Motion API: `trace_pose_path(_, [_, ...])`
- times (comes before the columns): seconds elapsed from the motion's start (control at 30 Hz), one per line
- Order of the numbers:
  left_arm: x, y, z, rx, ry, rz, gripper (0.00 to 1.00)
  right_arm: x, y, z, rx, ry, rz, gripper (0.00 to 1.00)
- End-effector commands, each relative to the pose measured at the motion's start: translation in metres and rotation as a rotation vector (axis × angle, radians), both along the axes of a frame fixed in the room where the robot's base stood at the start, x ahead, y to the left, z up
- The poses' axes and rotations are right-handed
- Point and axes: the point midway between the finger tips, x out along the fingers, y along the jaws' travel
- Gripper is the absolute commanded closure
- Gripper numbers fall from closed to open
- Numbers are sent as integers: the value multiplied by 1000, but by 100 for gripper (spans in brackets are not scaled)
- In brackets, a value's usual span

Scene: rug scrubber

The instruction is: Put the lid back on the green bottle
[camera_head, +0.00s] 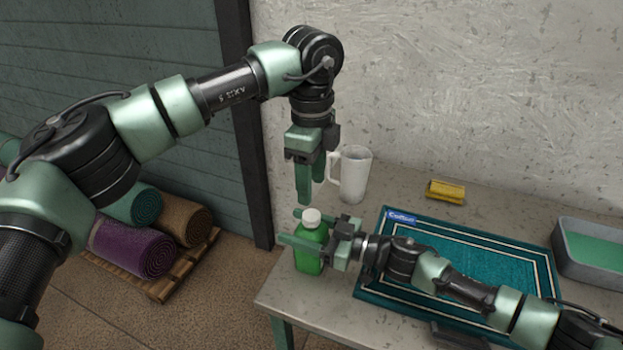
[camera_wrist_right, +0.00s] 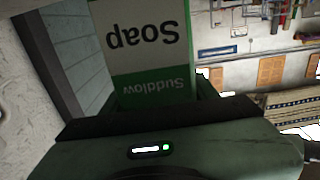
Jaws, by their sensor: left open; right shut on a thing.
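The green bottle (camera_head: 309,259) stands upright at the left end of the table. A white lid (camera_head: 311,218) shows at its top; whether it is seated or loose I cannot tell. My right gripper (camera_head: 296,228) is shut on the bottle from the right, its fingers on either side of the upper body. In the right wrist view the bottle's label (camera_wrist_right: 150,40) reads "Soap" upside down and fills the space between the fingers. My left gripper (camera_head: 310,184) points down, open and empty, just above the lid.
A clear mug (camera_head: 356,175) stands behind the bottle by the wall. A yellow sponge (camera_head: 446,191), a teal rug (camera_head: 470,252) and a grey tray (camera_head: 568,270) with green contents are further right. Rolled rugs (camera_head: 135,245) lie on a pallet on the floor at left.

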Motion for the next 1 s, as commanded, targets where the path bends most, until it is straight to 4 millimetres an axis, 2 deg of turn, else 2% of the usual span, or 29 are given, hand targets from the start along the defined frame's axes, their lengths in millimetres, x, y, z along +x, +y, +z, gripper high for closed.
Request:
trace_pose_path(0.17, [0, 0, -15, 2, 1, -1, 49, 0, 0, -1, 0, 2, 1, 100])
trace_pose_path(0.4, [0, 1, -52, 2, 4, 0, 49, 0, 0, -1, 0, 2, 0, 100])
trace_pose_path(0.6, [0, 0, -74, 1, 2, -1, 49, 0, 0, -1, 0, 2, 0, 100])
trace_pose_path(1.0, [0, 0, -81, 1, 2, -1, 49, 0, 0, -1, 0, 2, 0, 100])
